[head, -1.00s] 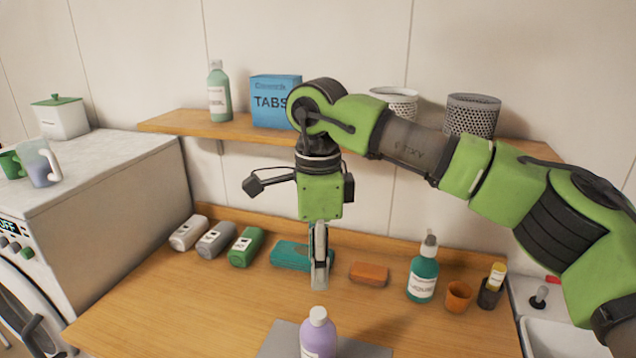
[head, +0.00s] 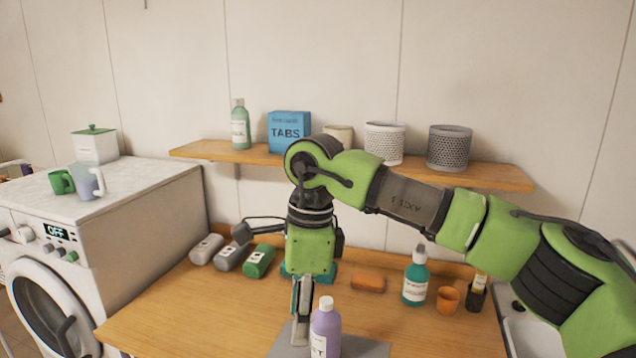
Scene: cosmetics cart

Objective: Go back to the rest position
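My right gripper (head: 302,300) points down over the wooden counter, just left of the purple bottle (head: 326,330). Its fingers are seen edge-on, so I cannot tell whether they are open or shut, and I see nothing held between them. The purple bottle stands upright on a grey mat (head: 368,348), at the bottom of the view. My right arm comes in from the right and crosses in front of the counter and shelf. My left gripper is not in view.
A wooden shelf (head: 500,177) with a blue TABS box (head: 289,132) and baskets hangs behind my arm. A green pump bottle (head: 415,278), orange cup (head: 448,299) and orange bar (head: 368,282) stand at the right. A washing machine (head: 140,240) is at left.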

